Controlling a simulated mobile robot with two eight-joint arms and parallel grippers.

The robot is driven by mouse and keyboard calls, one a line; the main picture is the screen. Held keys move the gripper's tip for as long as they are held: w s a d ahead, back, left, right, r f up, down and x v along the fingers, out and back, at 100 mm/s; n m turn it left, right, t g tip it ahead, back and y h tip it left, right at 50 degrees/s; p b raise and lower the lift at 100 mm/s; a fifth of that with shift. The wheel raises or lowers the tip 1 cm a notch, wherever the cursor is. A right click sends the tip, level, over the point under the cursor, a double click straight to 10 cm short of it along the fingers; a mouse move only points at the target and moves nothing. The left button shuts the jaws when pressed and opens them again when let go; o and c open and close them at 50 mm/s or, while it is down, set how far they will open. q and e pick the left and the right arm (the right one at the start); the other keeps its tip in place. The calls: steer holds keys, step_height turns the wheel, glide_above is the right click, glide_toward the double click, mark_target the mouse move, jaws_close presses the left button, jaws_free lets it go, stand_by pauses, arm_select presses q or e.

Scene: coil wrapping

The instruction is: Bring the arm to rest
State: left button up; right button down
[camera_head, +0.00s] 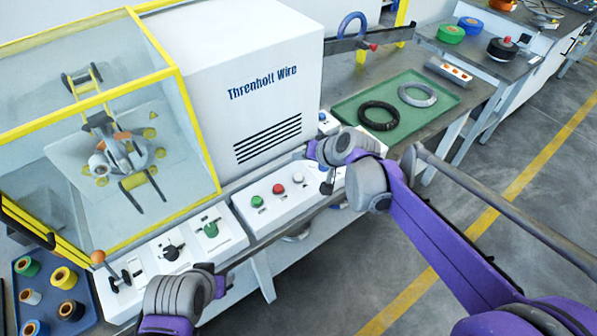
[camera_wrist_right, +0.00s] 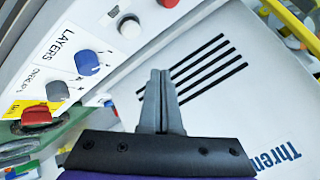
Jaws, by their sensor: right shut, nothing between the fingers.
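My right gripper (camera_head: 326,186) hangs over the right end of the white control panel in the head view, close to its white button (camera_head: 299,180). In the right wrist view its two grey fingers (camera_wrist_right: 159,92) are together with nothing between them. They point toward the machine's white cabinet (camera_head: 250,65) and its black vent slots. My left arm comes in at the bottom left of the head view. Its gripper (camera_head: 222,283) is small and partly hidden there, near the front edge of the bench, and I cannot tell its jaw state.
The panel carries a green button (camera_head: 257,201) and a red button (camera_head: 279,189). The wrist view shows a blue LAYERS knob (camera_wrist_right: 87,62). A green tray (camera_head: 445,91) holds a black coil (camera_head: 379,115) and a grey coil (camera_head: 417,95). A blue tray (camera_head: 18,294) holds spools.

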stand_by(0.4)
steer(key=s+d+h+p, duration=0.1)
steer(key=s+d+h, duration=0.1)
steer(key=s+d, duration=0.3)
steer(key=s+d+f+g+h+p, duration=0.1)
steer(key=s+d, duration=0.5)
steer(key=s, duration=0.7)
steer(key=s+d+f+h+p, duration=0.1)
steer(key=s+d+h+p, duration=0.1)
steer(key=s+d, duration=0.4)
steer(key=s+h, duration=0.1)
steer(key=s, duration=0.3)
steer(key=shift+f+n, duration=0.15)
steer(key=shift+n, duration=0.15)
stand_by(0.3)
